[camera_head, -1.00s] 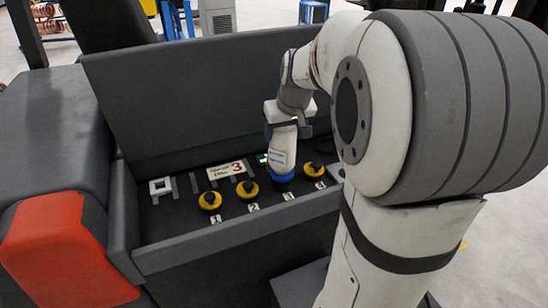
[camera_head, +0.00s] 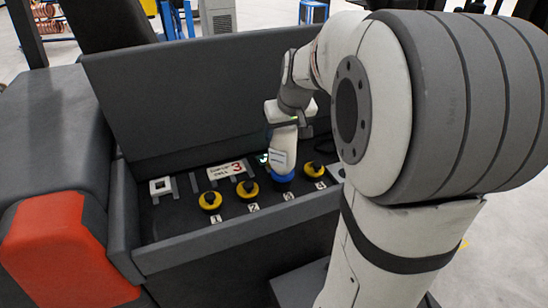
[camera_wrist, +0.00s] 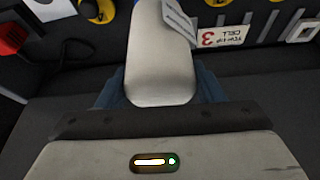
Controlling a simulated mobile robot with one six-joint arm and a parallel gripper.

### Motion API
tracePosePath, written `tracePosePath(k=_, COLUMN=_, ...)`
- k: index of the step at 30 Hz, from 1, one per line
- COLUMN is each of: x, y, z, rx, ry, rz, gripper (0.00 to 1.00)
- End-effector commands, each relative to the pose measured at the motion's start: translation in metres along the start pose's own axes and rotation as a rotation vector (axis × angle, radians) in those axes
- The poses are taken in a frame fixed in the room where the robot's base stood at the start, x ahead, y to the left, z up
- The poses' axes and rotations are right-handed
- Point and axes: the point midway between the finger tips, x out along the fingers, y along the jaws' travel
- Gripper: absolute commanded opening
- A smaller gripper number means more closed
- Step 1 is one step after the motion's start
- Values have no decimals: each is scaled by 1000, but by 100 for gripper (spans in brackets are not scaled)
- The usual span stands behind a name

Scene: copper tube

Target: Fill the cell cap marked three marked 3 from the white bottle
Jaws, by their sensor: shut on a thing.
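The white bottle (camera_head: 284,139) hangs below my gripper (camera_wrist: 160,88), which is shut on it. In the wrist view the rounded end of the bottle (camera_wrist: 160,70) sits between the two blue-grey fingers. In the head view the bottle is nearly upright, with a blue part (camera_head: 283,177) at its lower end over the row position behind the label 3 (camera_head: 288,196). The cap marked 3 is hidden there, so I cannot tell whether the bottle touches it. A pale tag (camera_wrist: 180,22) is on the bottle's side.
Other yellow caps with black tops stand at label 1 (camera_head: 210,200), label 2 (camera_head: 247,190) and right of label 3 (camera_head: 313,169). A card with a red 3 (camera_head: 228,170) lies behind them. A white square frame (camera_head: 160,186) is farther left. Grey compartment walls surround the row.

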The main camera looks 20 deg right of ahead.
Motion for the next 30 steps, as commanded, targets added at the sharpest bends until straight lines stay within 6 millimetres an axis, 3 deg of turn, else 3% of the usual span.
tracePosePath(k=8, x=-4, y=0, z=-2, rx=0, ry=3, rz=1, gripper=0)
tracePosePath(k=30, x=-43, y=0, z=-19, rx=-1, ry=3, rz=1, gripper=0)
